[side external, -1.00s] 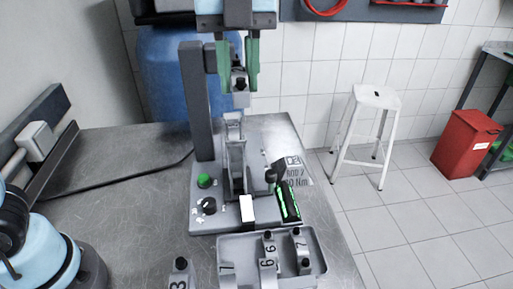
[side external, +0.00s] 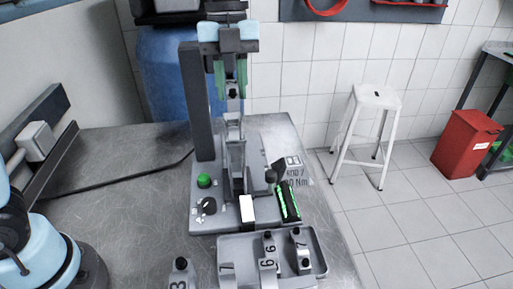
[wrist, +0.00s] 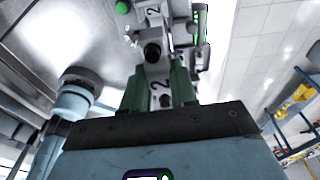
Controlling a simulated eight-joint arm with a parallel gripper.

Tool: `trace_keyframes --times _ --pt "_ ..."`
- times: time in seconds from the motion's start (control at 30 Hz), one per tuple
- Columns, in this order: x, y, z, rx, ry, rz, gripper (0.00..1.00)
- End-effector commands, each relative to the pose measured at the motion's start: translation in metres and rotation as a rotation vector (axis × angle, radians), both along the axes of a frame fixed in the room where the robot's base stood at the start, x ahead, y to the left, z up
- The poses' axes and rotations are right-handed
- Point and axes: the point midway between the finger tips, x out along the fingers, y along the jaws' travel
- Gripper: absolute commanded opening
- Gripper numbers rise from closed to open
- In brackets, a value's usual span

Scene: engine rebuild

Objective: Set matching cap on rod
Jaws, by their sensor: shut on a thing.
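My gripper (side external: 231,92) has green fingers and is shut on a grey bearing cap (side external: 233,105) with a dark bolt head. The grey connecting rod (side external: 234,132) stands upright in the fixture, directly below the cap in the side view. The gap between cap and rod looks very small; I cannot tell whether they touch. In the wrist view, the cap (wrist: 157,72) sits between the fingers (wrist: 158,88) and bears a "2". The rod (wrist: 152,13) beyond it also bears a "2". The cap's underside is hidden.
The fixture's dark column (side external: 197,110) stands close left of the gripper. Its base (side external: 215,222) carries a green button, a knob and a lit green bar. A grey tray (side external: 235,247) with several numbered caps lies in front. Another cap (side external: 181,275) marked "3" lies left of it.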

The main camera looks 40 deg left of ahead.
Motion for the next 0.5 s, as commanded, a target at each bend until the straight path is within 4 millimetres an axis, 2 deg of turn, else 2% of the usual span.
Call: trace_keyframes --times 0.5 --pt "0.000 0.000 -0.037 0.000 0.000 0.000 0.00"
